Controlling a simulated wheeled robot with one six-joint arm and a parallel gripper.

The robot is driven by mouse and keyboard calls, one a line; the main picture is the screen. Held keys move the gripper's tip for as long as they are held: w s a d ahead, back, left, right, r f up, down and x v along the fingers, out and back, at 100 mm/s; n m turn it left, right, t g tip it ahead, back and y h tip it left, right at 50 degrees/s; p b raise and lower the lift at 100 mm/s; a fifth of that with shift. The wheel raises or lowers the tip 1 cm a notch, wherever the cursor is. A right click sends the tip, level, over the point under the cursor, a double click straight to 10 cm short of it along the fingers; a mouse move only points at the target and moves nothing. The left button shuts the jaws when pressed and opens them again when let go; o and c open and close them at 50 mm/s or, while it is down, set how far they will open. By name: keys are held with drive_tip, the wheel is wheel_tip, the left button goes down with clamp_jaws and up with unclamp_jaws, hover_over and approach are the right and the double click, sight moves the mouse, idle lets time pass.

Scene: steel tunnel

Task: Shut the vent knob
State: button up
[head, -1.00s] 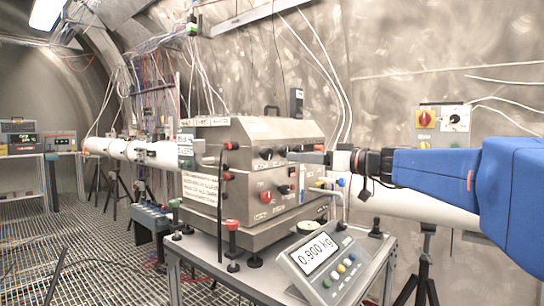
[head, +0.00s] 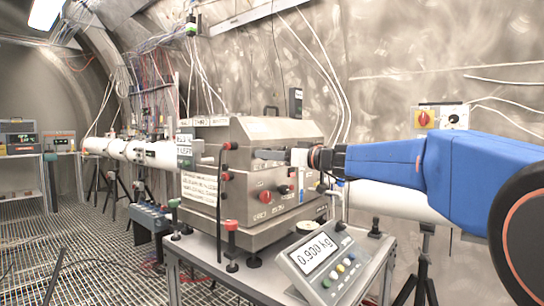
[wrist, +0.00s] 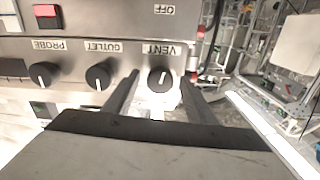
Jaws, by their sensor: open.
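The vent knob (wrist: 160,80) is a round black knob with a white pointer line, on the steel box's panel. Its VENT label reads upside down in the wrist view, and the pointer line stands near upright there. My gripper (wrist: 161,76) is open, with one dark finger on each side of the knob. I cannot tell whether either finger touches it. In the head view my gripper (head: 269,154) reaches the front of the steel box (head: 262,132) from the right and hides the vent knob.
The outlet knob (wrist: 98,76) and probe knob (wrist: 44,75) sit in the same row, the outlet knob close beside my left finger. A red switch (wrist: 46,11) is on the panel.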

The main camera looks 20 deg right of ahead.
drive_tip(key=c, duration=1)
drive_tip(key=shift+c, duration=0.2)
